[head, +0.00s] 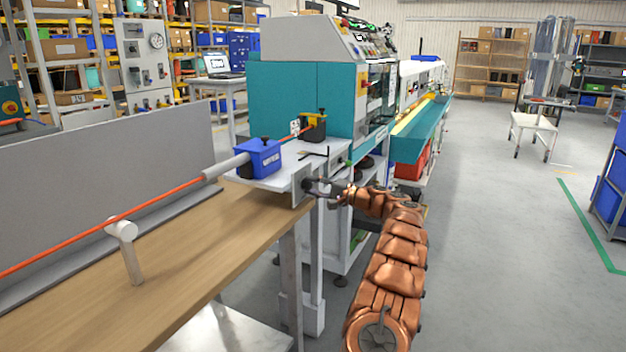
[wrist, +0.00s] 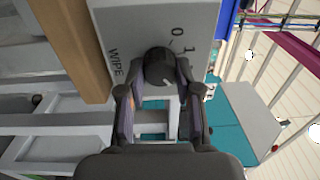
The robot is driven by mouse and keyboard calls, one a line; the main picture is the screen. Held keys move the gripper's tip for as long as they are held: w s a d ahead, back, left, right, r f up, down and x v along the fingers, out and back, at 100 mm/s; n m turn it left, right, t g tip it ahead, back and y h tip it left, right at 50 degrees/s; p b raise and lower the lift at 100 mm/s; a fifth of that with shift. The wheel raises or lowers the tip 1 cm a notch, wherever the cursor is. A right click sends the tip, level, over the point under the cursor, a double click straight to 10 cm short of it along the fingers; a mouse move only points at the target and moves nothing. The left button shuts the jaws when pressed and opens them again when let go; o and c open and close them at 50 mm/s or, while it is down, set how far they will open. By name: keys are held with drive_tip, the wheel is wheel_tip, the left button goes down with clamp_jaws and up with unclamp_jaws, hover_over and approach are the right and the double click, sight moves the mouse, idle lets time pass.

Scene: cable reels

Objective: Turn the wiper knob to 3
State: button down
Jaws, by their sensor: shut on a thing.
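The wiper knob (wrist: 158,66) is a dark round knob on a light grey plate (wrist: 108,22) with the lettering "WIPE" and the numerals 0 and 1 visible. Further marks lie partly behind the right finger. A pale pointer mark shows on the knob's lower right, but the numeral it faces is not clear. My gripper (wrist: 157,82) is shut on the knob, one finger on each side. In the head view my gripper (head: 322,189) reaches from the right to the knob at the end of the bench, where it mostly hides the knob.
A blue wiper box (head: 259,157) sits on the white shelf above, with an orange cable (head: 150,208) running through it. A wooden bench (head: 200,235) is at left, a teal machine (head: 300,98) behind. The floor (head: 500,240) at right is open.

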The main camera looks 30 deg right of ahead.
drive_tip(key=shift+m+p, duration=0.55)
drive_tip(key=shift+m, duration=0.25)
drive_tip(key=c, duration=0.8)
unclamp_jaws()
drive_tip(key=v, duration=1.2)
